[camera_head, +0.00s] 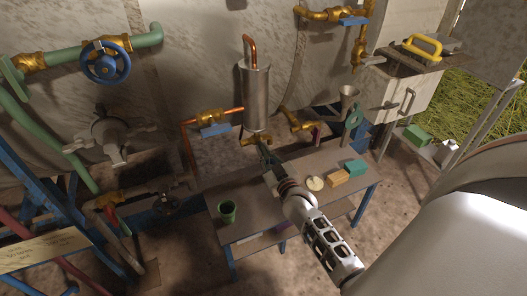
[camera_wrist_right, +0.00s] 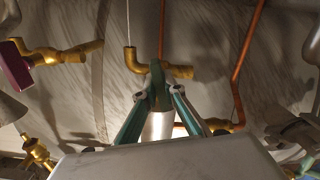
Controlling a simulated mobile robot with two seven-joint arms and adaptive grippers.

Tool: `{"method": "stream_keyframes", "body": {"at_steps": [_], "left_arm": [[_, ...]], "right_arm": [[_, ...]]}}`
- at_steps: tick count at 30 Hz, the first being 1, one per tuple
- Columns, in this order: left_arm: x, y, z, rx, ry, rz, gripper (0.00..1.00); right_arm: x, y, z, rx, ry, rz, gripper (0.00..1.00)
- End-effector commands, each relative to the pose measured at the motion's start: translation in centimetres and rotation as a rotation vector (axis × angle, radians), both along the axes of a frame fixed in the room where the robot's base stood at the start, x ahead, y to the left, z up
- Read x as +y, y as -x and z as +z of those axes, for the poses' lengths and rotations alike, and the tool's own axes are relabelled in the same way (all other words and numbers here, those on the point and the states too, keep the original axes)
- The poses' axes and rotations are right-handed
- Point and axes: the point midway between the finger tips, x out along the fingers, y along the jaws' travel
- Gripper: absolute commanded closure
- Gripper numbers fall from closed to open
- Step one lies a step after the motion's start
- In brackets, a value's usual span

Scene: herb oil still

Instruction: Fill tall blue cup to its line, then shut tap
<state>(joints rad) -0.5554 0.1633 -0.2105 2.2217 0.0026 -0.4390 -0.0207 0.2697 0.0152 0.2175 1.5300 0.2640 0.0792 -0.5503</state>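The metal still (camera_head: 256,95) stands at the back of the table; a brass tap (camera_head: 254,139) shows low on it. My right gripper (camera_head: 263,151) reaches this tap, its fingers drawn together. In the right wrist view the gripper (camera_wrist_right: 157,80) has its teal fingers converging at the brass tap (camera_wrist_right: 135,62); whether a handle is between them is unclear. A thin pale line runs from the spout end, perhaps a stream. I cannot make out a tall blue cup or its line in either view. A green cup (camera_head: 228,211) stands at the table's front left. My left gripper is not visible.
The table (camera_head: 250,226) also holds a round pale item (camera_head: 315,183), an orange block (camera_head: 337,178) and a teal block (camera_head: 355,167). Another brass tap (camera_head: 297,121) and a funnel (camera_head: 349,94) are at the back right. Pipes and a blue handwheel (camera_head: 105,62) are on the left.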

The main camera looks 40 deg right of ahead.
Motion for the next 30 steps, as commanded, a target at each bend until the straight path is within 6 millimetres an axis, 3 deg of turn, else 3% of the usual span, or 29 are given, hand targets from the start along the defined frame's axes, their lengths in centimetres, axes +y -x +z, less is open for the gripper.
{"method": "stream_keyframes", "body": {"at_steps": [6,13,19,27,28,30], "left_arm": [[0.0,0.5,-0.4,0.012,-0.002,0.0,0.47],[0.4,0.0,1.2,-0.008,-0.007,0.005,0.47],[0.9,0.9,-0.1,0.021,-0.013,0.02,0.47],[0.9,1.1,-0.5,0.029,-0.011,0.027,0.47],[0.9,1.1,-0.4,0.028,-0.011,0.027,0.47],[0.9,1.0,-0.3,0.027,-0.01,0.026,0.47]], "right_arm": [[0.0,0.0,0.0,-0.001,-0.003,0.0,1.0],[0.0,-0.3,1.0,-0.049,-0.171,0.002,1.0],[0.1,-0.1,0.3,-0.075,-0.299,0.001,1.0],[0.1,0.0,0.0,-0.075,-0.307,0.0,1.0],[0.1,0.0,0.0,-0.075,-0.307,0.0,0.88],[0.1,0.0,0.0,-0.075,-0.307,0.0,0.74]]}}
